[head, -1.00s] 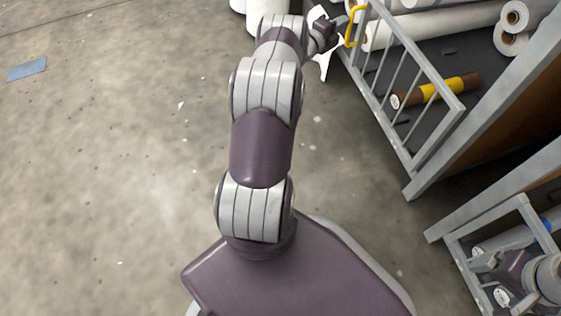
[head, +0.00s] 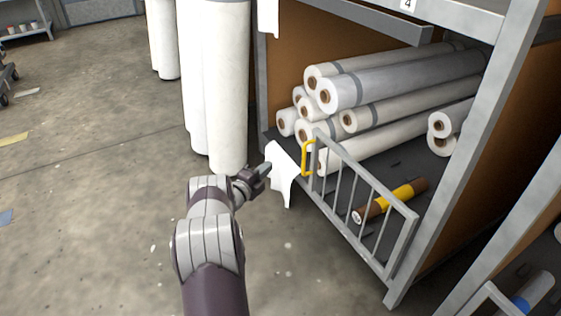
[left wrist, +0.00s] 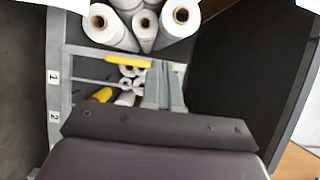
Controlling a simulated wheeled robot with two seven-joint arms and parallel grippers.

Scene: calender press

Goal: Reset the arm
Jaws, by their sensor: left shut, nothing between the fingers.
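My left arm reaches up from the bottom of the head view. Its gripper (head: 264,168) is shut and empty, a little left of the yellow handle (head: 308,158) on the rack's gate, and apart from it. In the left wrist view my left gripper's fingers (left wrist: 164,88) point toward the rack, with the yellow handle (left wrist: 127,62) beyond them. The barred metal gate (head: 352,190) stands upright across the front of the rack bay. My right gripper does not show in the current views.
White rolls (head: 400,85) lie stacked in the rack. A brown roll with a yellow band (head: 390,200) lies behind the gate. Tall white rolls (head: 225,90) stand left of the rack. A white sheet-like piece (head: 283,175) is beside the gripper.

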